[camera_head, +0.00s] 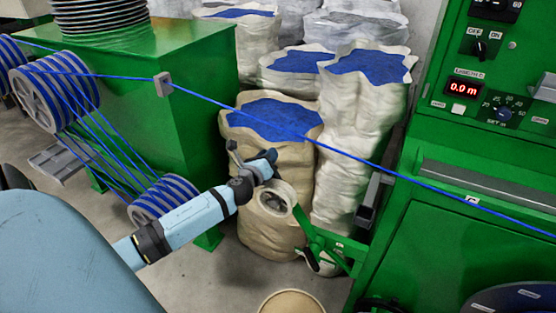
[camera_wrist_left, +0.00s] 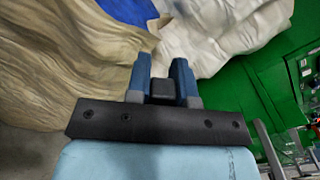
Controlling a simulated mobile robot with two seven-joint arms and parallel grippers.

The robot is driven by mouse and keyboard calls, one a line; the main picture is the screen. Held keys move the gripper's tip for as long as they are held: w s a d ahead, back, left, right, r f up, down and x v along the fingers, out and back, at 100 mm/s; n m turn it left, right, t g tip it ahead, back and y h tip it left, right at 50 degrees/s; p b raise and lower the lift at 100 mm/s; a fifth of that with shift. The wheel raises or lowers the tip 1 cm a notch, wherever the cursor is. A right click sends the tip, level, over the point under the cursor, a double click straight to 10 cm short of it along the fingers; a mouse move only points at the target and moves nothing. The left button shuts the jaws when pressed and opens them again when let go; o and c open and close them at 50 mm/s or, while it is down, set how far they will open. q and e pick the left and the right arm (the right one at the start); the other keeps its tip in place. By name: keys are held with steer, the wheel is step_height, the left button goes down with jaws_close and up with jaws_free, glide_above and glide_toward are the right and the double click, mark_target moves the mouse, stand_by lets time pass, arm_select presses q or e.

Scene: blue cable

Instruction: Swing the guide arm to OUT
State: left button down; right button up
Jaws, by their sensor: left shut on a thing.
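The guide arm (camera_head: 318,238) is a green bar reaching from the green machine on the right toward the sacks, with a pale ring-shaped end (camera_head: 276,198). My left gripper (camera_head: 265,163) is at that end, just above the ring, in front of a sack. In the left wrist view its two blue fingers (camera_wrist_left: 162,82) are shut on a small dark block (camera_wrist_left: 162,91), which looks like the guide arm's handle. The join between block and arm is hidden. Small labels near the arm's pivot are too small to read. My right gripper is not in view.
The blue cable (camera_head: 350,157) runs from the pulleys (camera_head: 60,90) through a grey guide block (camera_head: 163,85) and across to the right, above the arm. Sacks of blue granules (camera_head: 272,118) stand behind my gripper. The control panel (camera_head: 490,100) reads 0.0 m. A round tan lid (camera_head: 291,303) is below.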

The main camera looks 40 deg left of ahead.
arm_select(q)
steer(key=shift+a+f, duration=0.15)
steer(key=shift+a, duration=0.05)
steer(key=c, duration=1.2)
jaws_free()
steer(key=shift+o, duration=1)
steer(key=shift+s+a, duration=0.1)
steer(key=shift+a, duration=0.05)
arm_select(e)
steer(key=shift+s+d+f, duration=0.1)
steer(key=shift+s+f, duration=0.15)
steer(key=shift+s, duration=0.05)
arm_select(q)
steer(key=v, duration=1.3)
steer(key=shift+s, duration=0.4)
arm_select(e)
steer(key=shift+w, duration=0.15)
arm_select(q)
steer(key=shift+f, duration=0.1)
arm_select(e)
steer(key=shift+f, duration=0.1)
